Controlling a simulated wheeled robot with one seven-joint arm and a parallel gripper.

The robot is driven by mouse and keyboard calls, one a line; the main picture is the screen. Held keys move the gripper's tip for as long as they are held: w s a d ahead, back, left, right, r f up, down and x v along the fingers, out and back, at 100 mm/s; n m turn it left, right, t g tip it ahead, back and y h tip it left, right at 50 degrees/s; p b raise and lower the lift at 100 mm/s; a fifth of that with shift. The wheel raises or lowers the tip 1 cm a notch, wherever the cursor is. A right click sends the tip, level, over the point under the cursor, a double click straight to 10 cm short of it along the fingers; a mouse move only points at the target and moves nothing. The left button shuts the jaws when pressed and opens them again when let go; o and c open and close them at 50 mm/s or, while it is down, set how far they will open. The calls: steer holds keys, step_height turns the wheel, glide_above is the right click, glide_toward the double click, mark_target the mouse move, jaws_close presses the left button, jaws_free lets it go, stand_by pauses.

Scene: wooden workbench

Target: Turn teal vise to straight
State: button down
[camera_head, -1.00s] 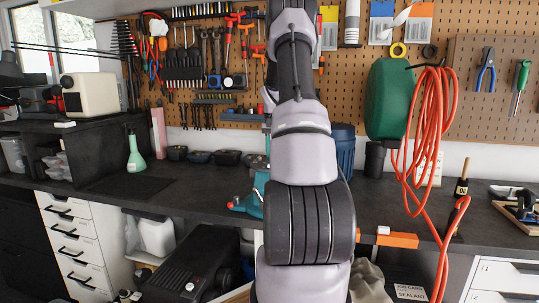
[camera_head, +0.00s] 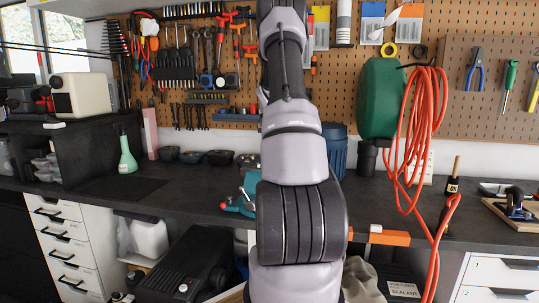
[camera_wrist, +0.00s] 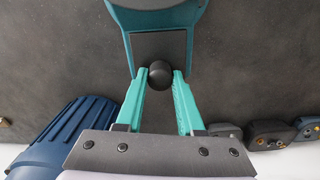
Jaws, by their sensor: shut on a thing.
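The teal vise (camera_head: 249,186) sits on the dark workbench, partly hidden behind my arm in the head view. Its low front part has a red piece at the left. In the wrist view a dark teal body of the vise (camera_wrist: 155,18) shows at the top edge, with a dark flat face below it. A round black knob (camera_wrist: 160,70) lies at the near side of that face. My gripper (camera_wrist: 162,78) has its two light teal fingers on either side of the knob, shut on it. The gripper is hidden by my arm in the head view.
A blue ribbed bin (camera_head: 337,148) stands right behind the arm; it also shows in the wrist view (camera_wrist: 70,135). Small dark containers (camera_head: 218,158) line the wall. An orange hose (camera_head: 425,120) hangs at the right. An orange-and-white item (camera_head: 388,237) lies at the bench's front edge.

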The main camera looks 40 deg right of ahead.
steer(key=c, duration=0.5)
jaws_free()
step_height(320, 180, up, 11)
steer(key=shift+f, duration=0.1)
steer(key=shift+s, duration=0.1)
